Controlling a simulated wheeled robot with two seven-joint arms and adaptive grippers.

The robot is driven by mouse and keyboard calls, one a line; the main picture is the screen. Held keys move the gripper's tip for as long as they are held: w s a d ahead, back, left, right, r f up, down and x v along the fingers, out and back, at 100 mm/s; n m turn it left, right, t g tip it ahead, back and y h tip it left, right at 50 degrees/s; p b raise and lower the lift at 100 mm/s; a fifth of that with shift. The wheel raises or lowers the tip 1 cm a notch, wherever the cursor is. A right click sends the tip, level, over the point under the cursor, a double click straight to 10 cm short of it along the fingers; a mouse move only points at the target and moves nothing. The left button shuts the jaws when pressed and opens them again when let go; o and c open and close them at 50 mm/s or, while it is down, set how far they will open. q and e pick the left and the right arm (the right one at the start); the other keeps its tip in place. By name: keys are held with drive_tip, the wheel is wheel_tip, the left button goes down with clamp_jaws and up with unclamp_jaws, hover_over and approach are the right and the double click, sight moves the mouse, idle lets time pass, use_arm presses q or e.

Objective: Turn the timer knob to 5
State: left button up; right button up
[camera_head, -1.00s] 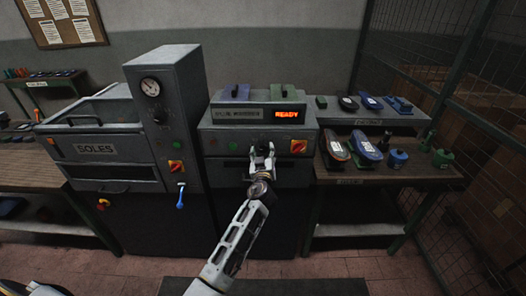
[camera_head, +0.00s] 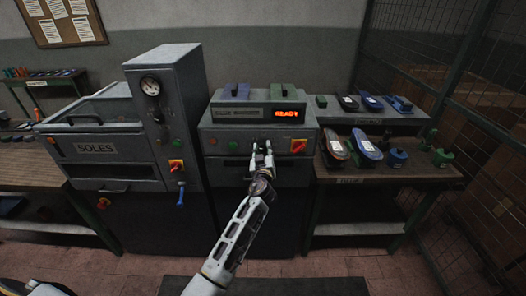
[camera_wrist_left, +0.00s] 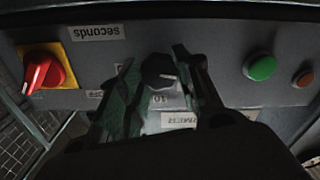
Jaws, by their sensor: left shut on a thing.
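The timer knob (camera_wrist_left: 158,70) is a small dark round knob with a pale pointer mark, on the grey front panel of the middle machine. In the left wrist view, which is upside down, a "10" label (camera_wrist_left: 160,98) and a TIMER label (camera_wrist_left: 180,121) lie near it. My left gripper (camera_head: 262,155) is at that panel, with one fingertip on each side of the knob, shut on it. In the head view the gripper hides the knob. The pointer's exact setting is hard to read. My right gripper is not in view.
On the same panel are a red rotary switch on a yellow plate (camera_head: 298,146), a green button (camera_head: 232,145) and a red button (camera_head: 212,141). The display (camera_head: 288,115) reads READY. The SOLES machine (camera_head: 110,150) stands left, a table with shoe parts (camera_head: 385,176) right.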

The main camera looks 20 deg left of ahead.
use_arm(q)
drive_tip(key=shift+m, duration=0.5)
drive_tip(key=shift+m+b, duration=0.75)
drive_tip(key=shift+m, duration=0.55)
drive_tip(key=shift+d+m+b, duration=0.1)
drive_tip(key=shift+m+b, duration=0.2)
drive_tip(key=shift+m, duration=1.7)
drive_tip(key=o, duration=1)
drive_tip(key=shift+o, duration=0.2)
drive_tip(key=v, duration=1.2)
